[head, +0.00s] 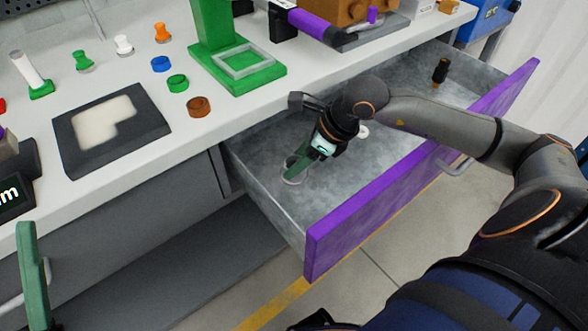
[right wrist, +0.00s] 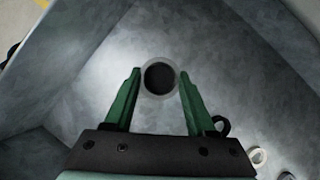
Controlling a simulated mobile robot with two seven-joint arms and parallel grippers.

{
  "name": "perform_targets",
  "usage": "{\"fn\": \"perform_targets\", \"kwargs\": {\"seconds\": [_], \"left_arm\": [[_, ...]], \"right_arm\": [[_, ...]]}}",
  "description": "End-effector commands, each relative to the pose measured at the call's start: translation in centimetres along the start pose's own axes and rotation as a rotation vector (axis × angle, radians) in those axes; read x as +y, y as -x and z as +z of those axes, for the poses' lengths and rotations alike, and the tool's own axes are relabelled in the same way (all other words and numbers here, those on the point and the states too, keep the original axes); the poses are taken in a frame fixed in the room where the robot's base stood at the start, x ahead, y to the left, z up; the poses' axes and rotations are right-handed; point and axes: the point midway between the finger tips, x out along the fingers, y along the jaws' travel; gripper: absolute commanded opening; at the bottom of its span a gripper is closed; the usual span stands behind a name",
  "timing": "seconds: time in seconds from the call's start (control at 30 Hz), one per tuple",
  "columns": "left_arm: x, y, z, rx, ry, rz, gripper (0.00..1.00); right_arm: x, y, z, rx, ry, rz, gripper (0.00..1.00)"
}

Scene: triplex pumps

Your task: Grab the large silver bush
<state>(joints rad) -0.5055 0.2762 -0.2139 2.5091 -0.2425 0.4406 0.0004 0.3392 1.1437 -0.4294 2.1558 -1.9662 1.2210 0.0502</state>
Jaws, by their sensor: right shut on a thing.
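The large silver bush (head: 292,181) stands on the floor of the open drawer, near its left end. In the right wrist view the silver bush (right wrist: 160,77) shows from above as a pale ring around a dark bore. My right gripper (head: 294,169) reaches down into the drawer, its green fingers on either side of the bush and shut on it. The fingers hide part of the bush in the head view. One green finger of my left gripper (head: 35,275) shows at the lower left edge, away from the drawer; its opening cannot be judged.
The grey drawer has a purple front (head: 420,172) and raised walls around my right gripper. A small white ring (head: 363,131) and a black-topped part (head: 440,72) are also inside. The bench above holds a green stand (head: 236,70), coloured rings and a dark tray (head: 70,150).

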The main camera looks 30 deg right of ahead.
Motion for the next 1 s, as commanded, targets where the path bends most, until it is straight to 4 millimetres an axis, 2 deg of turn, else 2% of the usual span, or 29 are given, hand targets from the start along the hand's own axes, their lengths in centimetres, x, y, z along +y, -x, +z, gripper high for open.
{"fn": "perform_targets", "kwargs": {"seconds": [0.07, 0.4, 0.63, 0.67, 0.77, 0.9, 1.0], "left_arm": [[0.0, 0.1, 0.1, -0.003, 0.001, -0.001, 0.5], [0.0, 0.0, 0.0, -0.003, 0.001, -0.001, 0.5], [-0.4, -0.8, -0.8, 0.001, -0.011, 0.004, 0.5], [-0.5, -0.8, -0.6, -0.004, -0.013, 0.002, 0.5], [-0.6, -0.6, 1.9, -0.109, 0.01, -0.009, 0.5], [-0.3, 0.3, 4.8, -0.234, 0.045, -0.018, 0.5], [-0.2, 0.4, 4.9, -0.231, 0.046, -0.018, 0.5]], "right_arm": [[0.0, 0.0, 0.0, 0.001, 0.0, 0.001, 0.0], [0.0, 0.1, 0.1, 0.0, 0.0, 0.0, 0.0], [-0.1, 1.8, 1.1, -0.001, 0.001, -0.002, 0.0], [-0.1, 1.9, 1.1, -0.001, 0.001, -0.002, 0.0], [-0.1, 2.8, 1.6, -0.002, 0.0, -0.002, 0.0], [-0.1, 5.6, 1.0, 0.006, 0.001, -0.007, 0.0], [-0.2, 7.2, 0.5, 0.006, 0.001, -0.008, 0.0]]}}
